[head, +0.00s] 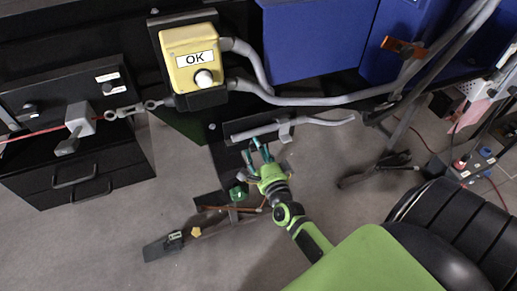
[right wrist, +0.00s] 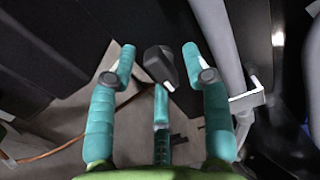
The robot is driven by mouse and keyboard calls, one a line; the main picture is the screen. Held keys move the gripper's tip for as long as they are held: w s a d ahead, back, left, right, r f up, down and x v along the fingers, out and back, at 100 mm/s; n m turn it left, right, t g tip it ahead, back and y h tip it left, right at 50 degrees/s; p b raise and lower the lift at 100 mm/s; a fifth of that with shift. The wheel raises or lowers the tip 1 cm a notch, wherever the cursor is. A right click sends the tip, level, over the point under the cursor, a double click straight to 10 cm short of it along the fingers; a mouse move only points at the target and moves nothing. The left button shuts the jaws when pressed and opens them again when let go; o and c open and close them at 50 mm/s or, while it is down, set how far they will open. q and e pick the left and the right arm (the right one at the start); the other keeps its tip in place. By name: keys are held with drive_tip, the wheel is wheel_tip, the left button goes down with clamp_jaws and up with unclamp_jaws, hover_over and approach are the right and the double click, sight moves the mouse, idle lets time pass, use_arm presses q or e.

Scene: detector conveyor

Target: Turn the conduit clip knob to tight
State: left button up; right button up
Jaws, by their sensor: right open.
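The grey conduit (head: 262,130) runs across a dark panel below the yellow OK box, with a light grey clip (head: 285,132) around it. The clip also shows right of the fingers in the right wrist view (right wrist: 246,100). A dark grey knob with a small white mark (right wrist: 158,62) sits between the fingertips in the right wrist view; I cannot tell its setting or whether a finger touches it. In the head view I cannot make the knob out clearly by the fingers. My right gripper (head: 258,150) is open around the knob, its teal fingers spread (right wrist: 159,70). My left gripper is out of view.
The yellow OK box (head: 188,55) with a white button hangs above. A black drawer cabinet (head: 75,150) stands left. Blue bins (head: 310,45) are at the top. Grey floor is open at lower left.

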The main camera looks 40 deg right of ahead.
drive_tip(key=v, duration=1.2)
drive_tip(key=shift+f, duration=0.15)
drive_tip(key=s+a+f+n+g+y, duration=0.2)
drive_tip(key=s+f+n, duration=0.15)
drive_tip(key=f, duration=0.55)
drive_tip(key=s+a+f+n+g+y, duration=0.1)
drive_tip(key=s+a+f+n+g, duration=0.15)
drive_tip(key=f+n, duration=0.4)
drive_tip(key=s+a+f+n+g+y, duration=0.2)
drive_tip(key=a+f+n+g, duration=0.1)
drive_tip(key=f, duration=0.7)
drive_tip(key=s+d+f+n+g, duration=0.1)
drive_tip(key=s+f+n+g, duration=0.3)
drive_tip(key=s+f, duration=0.3)
drive_tip(key=s+f+n+g, duration=0.5)
drive_tip(key=s+f+n, duration=0.1)
drive_tip(key=s, duration=0.9)
drive_tip(key=shift+d+f+h, duration=0.3)
drive_tip(key=shift+d+f, duration=0.1)
drive_tip(key=shift+f, duration=0.25)
